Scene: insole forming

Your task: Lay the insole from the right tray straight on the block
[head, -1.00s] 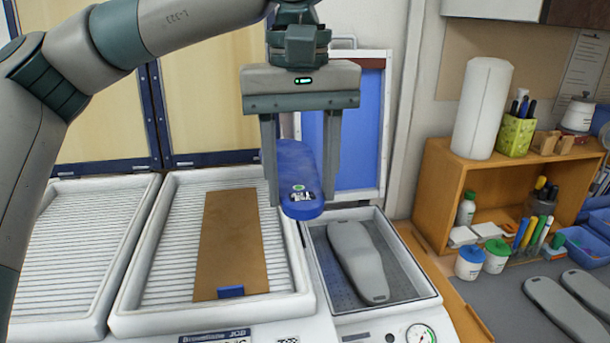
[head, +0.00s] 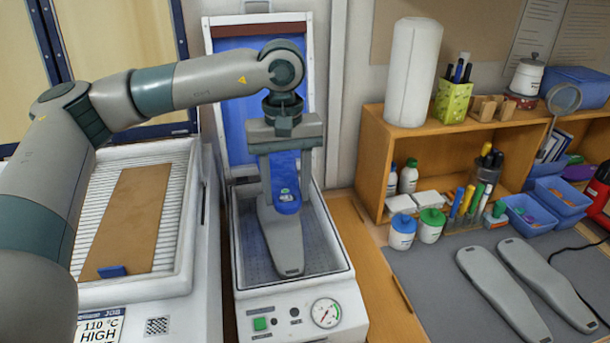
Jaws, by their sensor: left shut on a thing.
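The blue insole (head: 286,185) hangs between the two fingers of my left gripper (head: 284,190), which is shut on it. It is above the far part of the grey foot-shaped block (head: 286,245) and covers part of it in the head view. Whether it touches the block I cannot tell. The block lies in the open box of the press (head: 344,286). The right tray (head: 184,255) is to the left of the press and holds a brown sheet (head: 130,225) with a small blue tab. My right gripper is not in view.
The blue-lined press lid (head: 232,95) stands open behind. A wooden shelf (head: 371,150) with bottles and pens is at the right. Two grey insole shapes (head: 500,290) lie on the grey mat (head: 425,290). A gauge (head: 326,313) sits on the press front.

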